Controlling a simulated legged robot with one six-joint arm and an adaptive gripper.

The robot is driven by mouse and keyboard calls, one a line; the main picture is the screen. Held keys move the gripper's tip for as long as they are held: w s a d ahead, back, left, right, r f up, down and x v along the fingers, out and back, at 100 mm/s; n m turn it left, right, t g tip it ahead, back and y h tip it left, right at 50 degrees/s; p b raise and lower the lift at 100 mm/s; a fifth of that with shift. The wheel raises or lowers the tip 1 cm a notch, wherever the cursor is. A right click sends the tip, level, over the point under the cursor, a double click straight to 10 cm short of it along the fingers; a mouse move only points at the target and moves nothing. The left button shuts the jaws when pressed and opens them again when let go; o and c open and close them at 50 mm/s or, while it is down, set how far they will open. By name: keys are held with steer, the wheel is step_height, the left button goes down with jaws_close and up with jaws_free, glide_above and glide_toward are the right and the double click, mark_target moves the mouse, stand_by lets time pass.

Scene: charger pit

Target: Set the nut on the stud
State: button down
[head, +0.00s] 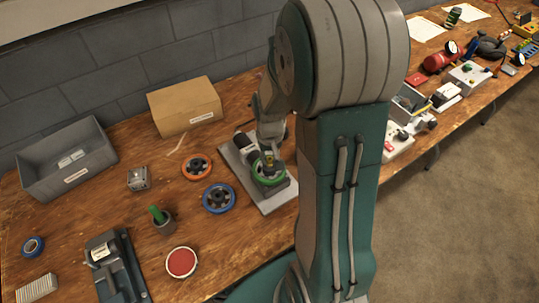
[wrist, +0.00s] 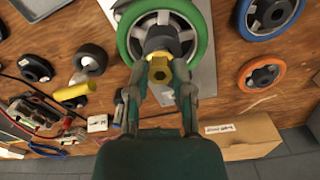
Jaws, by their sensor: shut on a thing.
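My gripper (wrist: 159,78) is shut on a brass-yellow hex nut (wrist: 160,71), its two fingers on either side of it. In the head view my gripper (head: 268,150) is above the green wheel, with the nut (head: 269,161) at its tips. The green-rimmed wheel (wrist: 129,33) sits on a grey plate (head: 279,205) on the bench. The nut is in line with the wheel's dark hub in the wrist view. The stud is mostly hidden behind the nut, and I cannot tell whether they touch.
A dark cylinder (head: 244,145) stands on the plate behind the wheel. A blue wheel (head: 219,198) and an orange wheel (head: 196,167) lie to its left. A cardboard box (head: 185,106) and grey bin (head: 66,160) stand farther back. Tools and parts crowd the right bench.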

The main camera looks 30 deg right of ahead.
mark_target(269, 161)
steer(key=shift+f, duration=0.55)
steer(key=shift+c, duration=2.2)
jaws_free()
steer(key=shift+r, duration=0.1)
step_height(269, 161, up, 12)
steer(key=s+a+r+n+t, duration=0.3)
steer(key=s+a+r+t, duration=0.2)
steer(key=s+a+r, duration=0.6)
steer(key=shift+s+t, duration=0.3)
steer(key=shift+s, duration=0.5)
